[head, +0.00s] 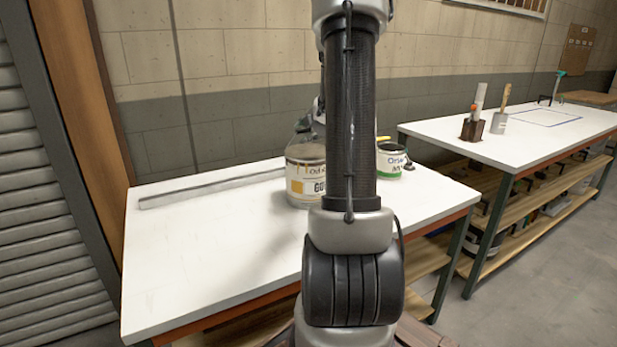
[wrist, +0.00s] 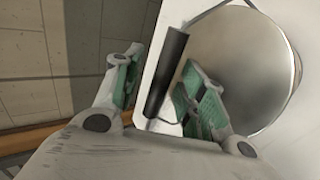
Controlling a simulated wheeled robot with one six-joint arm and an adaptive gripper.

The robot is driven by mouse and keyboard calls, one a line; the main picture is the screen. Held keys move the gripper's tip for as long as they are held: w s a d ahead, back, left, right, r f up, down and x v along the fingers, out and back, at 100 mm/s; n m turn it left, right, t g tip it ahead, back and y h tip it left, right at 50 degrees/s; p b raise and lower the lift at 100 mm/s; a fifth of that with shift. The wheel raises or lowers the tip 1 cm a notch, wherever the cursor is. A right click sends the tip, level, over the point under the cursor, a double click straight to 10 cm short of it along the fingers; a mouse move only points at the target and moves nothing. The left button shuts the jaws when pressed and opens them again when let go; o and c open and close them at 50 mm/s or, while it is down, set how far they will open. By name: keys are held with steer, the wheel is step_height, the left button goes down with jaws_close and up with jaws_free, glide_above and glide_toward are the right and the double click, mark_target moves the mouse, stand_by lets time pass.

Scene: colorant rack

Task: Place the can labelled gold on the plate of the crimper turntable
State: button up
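A large can (head: 305,178) stands upright on the near white table in the head view. Its pale label shows "GO" before my arm cuts it off. In the wrist view its round silver lid (wrist: 245,65) fills the right side. A black handle grip (wrist: 168,72) on a thin wire lies beside the lid, over the white tabletop. My gripper (wrist: 162,88) is open, with one green-padded finger on each side of the grip; I cannot tell whether either touches it. In the head view my arm mostly hides the gripper. I cannot make out a crimper turntable.
A smaller can with a green band (head: 392,160) stands right of my arm. A long grey bar (head: 210,188) lies along the back of the near table (head: 200,255), whose front left is clear. A second white table (head: 480,148) at right holds tool holders.

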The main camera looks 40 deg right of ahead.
jaws_close()
